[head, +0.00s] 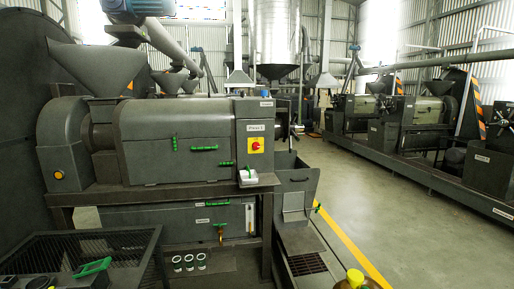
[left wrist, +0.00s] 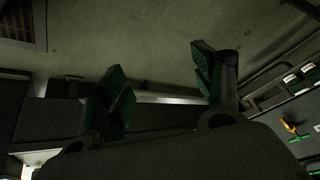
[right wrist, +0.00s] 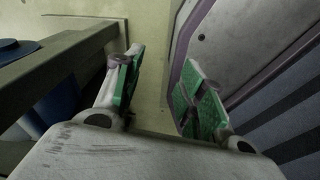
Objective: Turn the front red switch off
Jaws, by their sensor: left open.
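The front red switch (head: 256,145) is a small red knob on a yellow plate, on the grey control box (head: 254,110) at the right end of the nearest expeller (head: 175,140) in the head view. Its knob position is too small to read. My left gripper (left wrist: 160,70) is open and empty in the left wrist view, its green-padded fingers spread over the floor. My right gripper (right wrist: 160,68) is open and empty in the right wrist view. Neither gripper shows in the head view, and the switch shows in neither wrist view.
A dark metal bin (head: 298,180) stands right of the stand. A mesh-topped table (head: 125,250) is at the lower left. The floor aisle (head: 375,200) to the right is clear, with more machines (head: 415,120) beyond.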

